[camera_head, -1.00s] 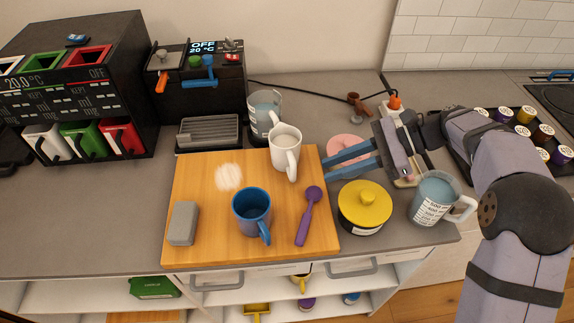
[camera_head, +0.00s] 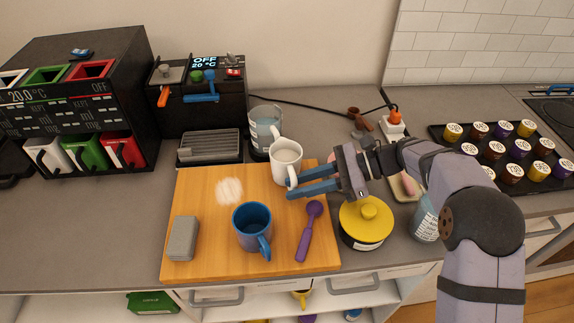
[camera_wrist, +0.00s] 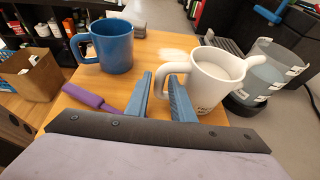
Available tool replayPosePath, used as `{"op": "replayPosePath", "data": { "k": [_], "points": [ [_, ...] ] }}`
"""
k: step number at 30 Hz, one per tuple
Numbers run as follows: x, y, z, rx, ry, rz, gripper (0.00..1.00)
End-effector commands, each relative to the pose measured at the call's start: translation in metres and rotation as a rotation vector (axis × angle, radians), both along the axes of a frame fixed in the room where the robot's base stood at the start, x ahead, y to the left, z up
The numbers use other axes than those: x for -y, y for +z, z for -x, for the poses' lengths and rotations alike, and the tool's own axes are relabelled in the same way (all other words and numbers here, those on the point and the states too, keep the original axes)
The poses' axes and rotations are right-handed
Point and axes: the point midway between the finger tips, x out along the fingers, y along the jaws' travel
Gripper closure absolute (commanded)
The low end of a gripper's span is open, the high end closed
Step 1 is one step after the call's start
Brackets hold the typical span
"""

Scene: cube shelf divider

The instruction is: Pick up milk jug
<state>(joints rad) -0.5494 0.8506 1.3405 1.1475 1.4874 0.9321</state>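A white jug (camera_head: 286,161) with a pale fill stands upright at the back right of the wooden board (camera_head: 200,205). It is the likely milk jug; in the wrist view (camera_wrist: 214,82) small text shows on its side. Its handle points toward my gripper (camera_head: 296,186). My gripper is open, with its two blue fingers apart (camera_wrist: 160,76) and their tips close to the handle. The right finger covers part of the handle in the wrist view; I cannot tell whether it touches.
A blue mug (camera_head: 252,226), a purple spoon (camera_head: 309,230) and a grey block (camera_head: 183,238) are on the board. A clear measuring jug (camera_head: 264,130) stands behind the white jug. A yellow-lidded pot (camera_head: 366,221) is below my gripper.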

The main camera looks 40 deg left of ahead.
Motion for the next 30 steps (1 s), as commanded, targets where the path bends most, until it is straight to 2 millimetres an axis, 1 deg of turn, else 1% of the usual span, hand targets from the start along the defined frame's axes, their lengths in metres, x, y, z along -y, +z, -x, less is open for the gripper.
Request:
{"op": "replayPosePath", "data": {
  "k": [8, 11, 16, 21, 30],
  "points": [
    [-0.004, -0.002, 0.003, 0.000, 0.000, 0.001, 0.78],
    [-0.009, -0.005, 0.010, -0.001, 0.001, 0.002, 0.78],
    [-0.023, -0.015, 0.024, -0.002, 0.002, 0.003, 0.78],
    [-0.034, -0.022, 0.032, 0.000, 0.000, 0.001, 0.78],
    [-0.036, -0.024, 0.034, 0.001, -0.001, 0.000, 0.78]
  ]
}}
